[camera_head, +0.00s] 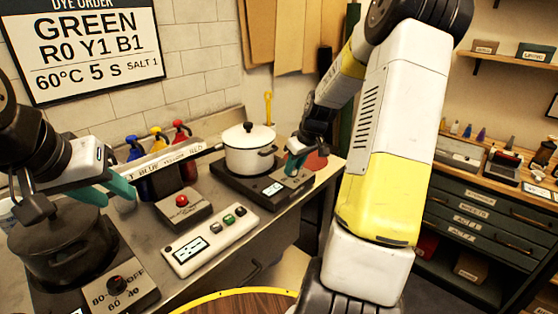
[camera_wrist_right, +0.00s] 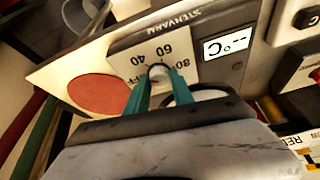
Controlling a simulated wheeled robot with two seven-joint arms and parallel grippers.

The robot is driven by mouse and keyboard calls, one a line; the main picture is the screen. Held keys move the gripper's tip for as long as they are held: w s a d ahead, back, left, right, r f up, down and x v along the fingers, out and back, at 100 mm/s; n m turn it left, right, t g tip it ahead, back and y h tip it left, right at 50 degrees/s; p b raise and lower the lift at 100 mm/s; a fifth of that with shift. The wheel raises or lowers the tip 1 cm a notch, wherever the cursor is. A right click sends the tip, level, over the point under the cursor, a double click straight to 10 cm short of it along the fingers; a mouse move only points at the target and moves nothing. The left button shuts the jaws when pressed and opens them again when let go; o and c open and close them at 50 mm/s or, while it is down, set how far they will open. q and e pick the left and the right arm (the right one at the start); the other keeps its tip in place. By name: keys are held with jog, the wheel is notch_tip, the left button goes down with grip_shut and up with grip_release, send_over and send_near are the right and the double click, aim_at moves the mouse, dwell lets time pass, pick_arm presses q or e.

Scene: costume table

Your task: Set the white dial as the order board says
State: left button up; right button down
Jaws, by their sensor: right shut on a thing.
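The order board (camera_head: 85,45) at the upper left reads GREEN, R0 Y1 B1, 60°C, 5 s, SALT 1. The white dial (camera_wrist_right: 160,72) is on the front panel of a dark hot plate (camera_head: 235,180) that carries a white lidded pot (camera_head: 249,150). My right gripper (camera_wrist_right: 158,80) is shut on the dial, its teal fingers on either side. Marks 40, 60, 80 and partly covered OFF surround it; I cannot tell which mark it points to. The panel display (camera_wrist_right: 228,45) shows dashes and °C. My left gripper (camera_head: 108,192) is open and empty above a dark pot (camera_head: 62,245).
A second dial box (camera_head: 120,290) with a black and red knob stands at the front left. A red-button box (camera_head: 183,206) and a white control box (camera_head: 208,240) stand mid-table. Blue, yellow and red bottles stand behind a labelled rack (camera_head: 165,160). A red disc (camera_wrist_right: 100,95) lies beside the hot plate.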

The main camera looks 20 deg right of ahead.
jog(key=m+h, duration=0.1)
jog(key=m, duration=0.3)
jog(key=shift+a+r+h, duration=0.1)
jog(key=shift+a+h, duration=0.25)
jog(key=shift+h, duration=0.05)
jog(key=m+h, duration=0.1)
jog(key=m, duration=0.4)
jog(key=shift+a+h, duration=0.15)
jog(key=shift+h, duration=0.25)
jog(key=m, duration=0.2)
jog(key=m+g+h, duration=0.1)
jog(key=m, duration=0.1)
jog(key=shift+w+m+h, duration=0.15)
jog(key=shift+m+h, duration=0.15)
jog(key=shift+a+m+g+h, duration=0.1)
jog(key=shift+m+g+h, duration=0.45)
jog(key=shift+m, duration=1.45)
jog(key=shift+y, duration=0.25)
jog(key=c, duration=1.1)
grip_release()
